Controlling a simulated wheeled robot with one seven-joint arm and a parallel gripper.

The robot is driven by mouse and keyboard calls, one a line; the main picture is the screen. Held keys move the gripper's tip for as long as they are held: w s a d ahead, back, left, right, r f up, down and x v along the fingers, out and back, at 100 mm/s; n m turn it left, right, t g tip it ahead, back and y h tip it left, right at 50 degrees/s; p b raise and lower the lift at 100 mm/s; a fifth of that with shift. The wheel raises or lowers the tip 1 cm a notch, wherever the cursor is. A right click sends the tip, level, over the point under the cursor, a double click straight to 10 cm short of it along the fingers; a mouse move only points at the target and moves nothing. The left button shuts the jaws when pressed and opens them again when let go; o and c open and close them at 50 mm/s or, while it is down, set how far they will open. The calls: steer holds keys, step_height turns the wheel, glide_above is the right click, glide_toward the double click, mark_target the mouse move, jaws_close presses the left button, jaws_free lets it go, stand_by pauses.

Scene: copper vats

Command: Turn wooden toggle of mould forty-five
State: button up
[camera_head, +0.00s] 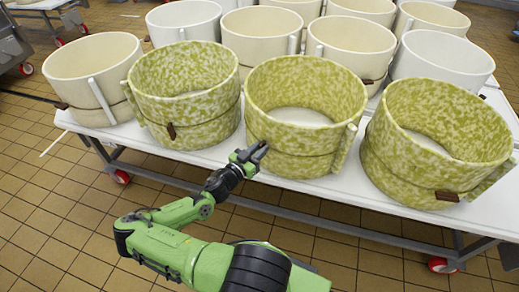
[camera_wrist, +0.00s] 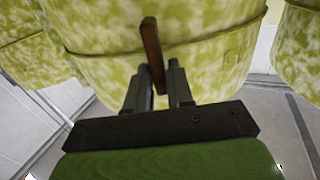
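A pale yellow-green mottled mould (camera_head: 292,152) stands at the table's front edge in the head view, a band around its middle. It fills the middle of the wrist view (camera_wrist: 100,70), with a faint mark at right that I cannot read clearly. Its brown wooden toggle (camera_wrist: 152,48) stands nearly upright, slightly tilted, across the band; my gripper hides it in the head view. My gripper (camera_wrist: 158,85) is at the mould's front left in the head view (camera_head: 250,155). Its fingers are apart, with the toggle's lower end between them. A narrow gap shows beside the right finger.
Similar green moulds stand close on the left (camera_head: 187,105) and right (camera_head: 435,145), each with a brown toggle. Several cream moulds (camera_head: 92,72) fill the table behind. The white table (camera_head: 345,190) has little bare room. Tiled floor (camera_head: 70,210) lies in front.

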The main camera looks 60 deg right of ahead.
jaws_close()
steer(key=shift+w+n, duration=0.1)
steer(key=shift+n, duration=0.3)
steer(key=n, duration=0.5)
steer(key=w+f+n+p, duration=0.1)
steer(key=n, duration=0.5)
steer(key=f+n, duration=0.1)
steer(key=n, duration=0.5)
steer(key=shift+w+d+p, duration=0.2)
steer(key=shift+w+p, duration=0.1)
steer(key=shift+o, duration=2)
jaws_free()
